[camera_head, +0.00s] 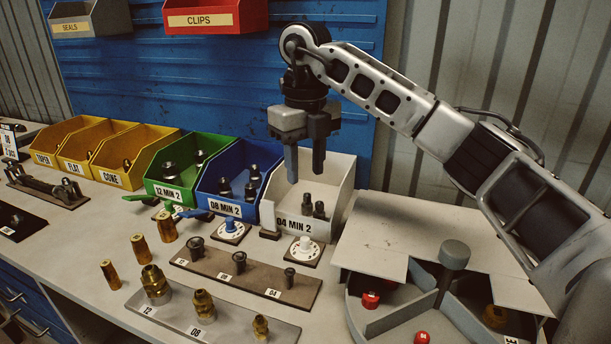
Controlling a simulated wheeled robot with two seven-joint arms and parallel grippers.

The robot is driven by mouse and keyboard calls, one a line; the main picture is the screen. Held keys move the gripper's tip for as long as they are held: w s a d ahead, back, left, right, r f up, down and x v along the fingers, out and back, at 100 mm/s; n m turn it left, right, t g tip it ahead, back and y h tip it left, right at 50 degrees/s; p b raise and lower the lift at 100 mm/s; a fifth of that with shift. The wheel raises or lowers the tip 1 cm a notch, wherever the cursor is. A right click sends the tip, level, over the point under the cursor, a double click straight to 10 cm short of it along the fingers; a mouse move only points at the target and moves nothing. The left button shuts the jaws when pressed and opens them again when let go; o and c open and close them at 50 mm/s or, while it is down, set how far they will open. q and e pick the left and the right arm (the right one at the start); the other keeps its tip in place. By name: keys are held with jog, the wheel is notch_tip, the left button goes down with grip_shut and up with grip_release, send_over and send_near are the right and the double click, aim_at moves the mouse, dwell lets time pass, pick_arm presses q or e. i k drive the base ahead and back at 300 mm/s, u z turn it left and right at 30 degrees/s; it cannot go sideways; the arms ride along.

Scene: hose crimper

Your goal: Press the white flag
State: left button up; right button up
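A white bin labelled "04 MIN 2" (335,205) stands at the right end of the bin row, with dark fittings in it. In front of it is a round white dial with a white knob (304,247). A small dark block (270,234) lies left of this dial; I cannot tell whether it is the white flag. The other dials have a green flag (137,198) and a blue flag (194,214) on their left. My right gripper (305,178) hangs above the white bin, fingers down, apart and empty. My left gripper is not in view.
Green (172,192), blue (222,208) and several yellow bins stand left of the white bin. Trays with brass fittings (215,329) and dark plugs (245,278) lie in front. A round divided tray (380,325) is at right.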

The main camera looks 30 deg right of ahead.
aim_at(269, 207)
jog(key=k, duration=1)
